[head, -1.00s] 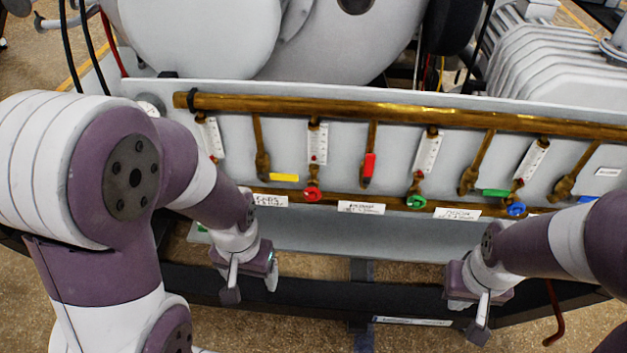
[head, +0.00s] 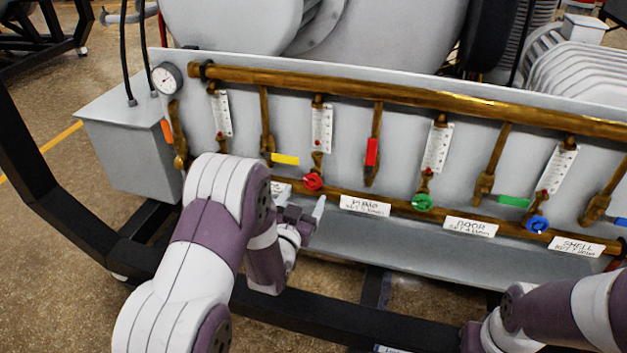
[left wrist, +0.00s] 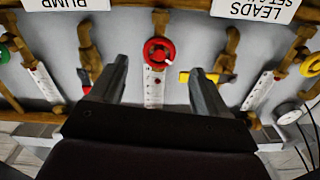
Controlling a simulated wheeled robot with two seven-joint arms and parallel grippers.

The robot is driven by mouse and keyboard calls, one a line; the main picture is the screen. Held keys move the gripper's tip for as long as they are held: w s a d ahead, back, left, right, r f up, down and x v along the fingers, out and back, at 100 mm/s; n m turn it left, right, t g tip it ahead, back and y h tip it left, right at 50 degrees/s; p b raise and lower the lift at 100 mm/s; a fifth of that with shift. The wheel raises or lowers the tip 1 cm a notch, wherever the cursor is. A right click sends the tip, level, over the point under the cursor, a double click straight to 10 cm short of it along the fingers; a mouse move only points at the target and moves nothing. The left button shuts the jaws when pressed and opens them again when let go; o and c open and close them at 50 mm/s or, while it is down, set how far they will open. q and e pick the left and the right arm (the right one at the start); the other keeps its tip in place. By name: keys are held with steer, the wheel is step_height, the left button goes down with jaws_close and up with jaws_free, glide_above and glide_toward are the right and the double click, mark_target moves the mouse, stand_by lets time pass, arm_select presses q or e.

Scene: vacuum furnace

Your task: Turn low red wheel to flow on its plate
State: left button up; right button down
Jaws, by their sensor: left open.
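The low red wheel (head: 313,181) sits on a brass valve below a white flow gauge (head: 322,128). In the left wrist view, which is upside down, the red wheel (left wrist: 158,53) shows ahead between my fingers, with a white mark on its rim. The PUMP plate (head: 365,205) is right of the wheel; its small lower text is unreadable. My left gripper (head: 301,208) is open just below the wheel, with no contact visible. Its fingers (left wrist: 160,66) spread either side of the wheel. My right gripper's hand (head: 474,338) is at the bottom edge; its fingers are not visible.
A green wheel (head: 422,202) and a blue wheel (head: 537,224) lie along the lower brass pipe to the right. A red lever (head: 372,152) and a yellow lever (head: 285,159) flank the red wheel's gauge. A black frame rail (head: 330,308) runs below.

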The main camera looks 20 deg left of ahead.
mark_target(311, 183)
arm_select(q)
steer(key=w, duration=0.8)
steer(key=shift+w+d, duration=0.15)
steer(key=shift+d, duration=0.05)
steer(key=c, duration=1)
